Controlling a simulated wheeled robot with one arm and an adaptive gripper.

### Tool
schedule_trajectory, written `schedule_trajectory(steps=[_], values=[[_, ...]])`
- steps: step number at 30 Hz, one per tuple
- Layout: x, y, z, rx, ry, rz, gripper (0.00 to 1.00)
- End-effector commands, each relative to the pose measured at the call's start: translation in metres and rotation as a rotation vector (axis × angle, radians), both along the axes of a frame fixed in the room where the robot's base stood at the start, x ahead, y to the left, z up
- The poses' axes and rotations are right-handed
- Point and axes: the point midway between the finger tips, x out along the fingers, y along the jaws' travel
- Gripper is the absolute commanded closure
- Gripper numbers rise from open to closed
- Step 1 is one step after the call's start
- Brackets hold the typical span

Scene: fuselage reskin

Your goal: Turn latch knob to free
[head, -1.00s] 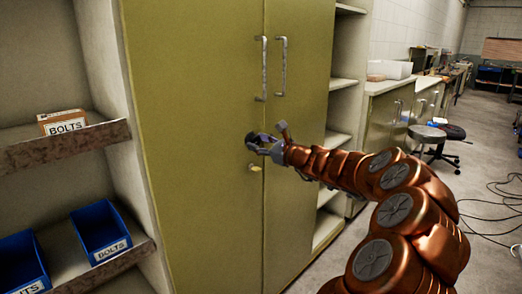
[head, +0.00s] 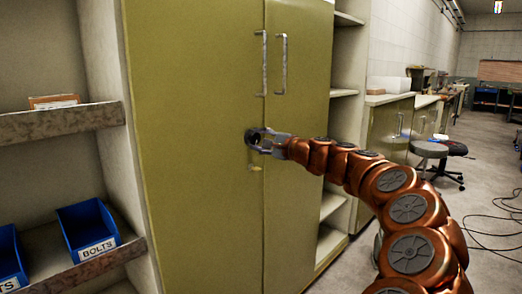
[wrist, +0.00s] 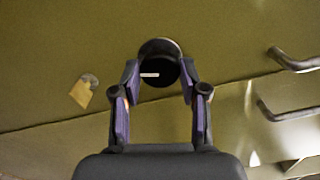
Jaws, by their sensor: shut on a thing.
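The latch knob (wrist: 160,55) is dark and round with a short white mark. It sits on the olive cabinet door near the seam between the doors. In the wrist view the two fingers of my gripper (wrist: 160,85) stand on either side of the knob, with their tips against it. In the head view my gripper (head: 262,142) is at the knob (head: 250,135), which the fingers partly hide. The white mark lies level in the wrist view.
The tall olive cabinet (head: 200,100) has two upright metal handles (head: 281,65) above the knob. A small yellow tag-like piece (wrist: 82,92) is beside the knob. Open shelves with blue bolt bins (head: 90,230) stand at left. A stool (head: 430,150) and floor cables are at right.

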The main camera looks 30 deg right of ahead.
Motion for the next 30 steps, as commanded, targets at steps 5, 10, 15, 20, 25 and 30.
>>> schedule_trajectory(steps=[5, 10, 15, 20, 25, 30], values=[[0.0001, 0.0003, -0.004, -0.124, -0.03, 0.0, 0.91], [0.0001, -0.0006, -0.0025, -0.209, -0.049, -0.002, 0.91], [0.0, -0.0011, -0.0014, -0.259, -0.06, -0.003, 0.92], [0.0, -0.001, -0.0009, -0.281, -0.064, -0.002, 0.92], [0.0001, -0.0009, -0.0006, -0.286, -0.065, -0.002, 0.92], [0.0001, -0.0008, -0.0005, -0.286, -0.065, -0.002, 0.92]])
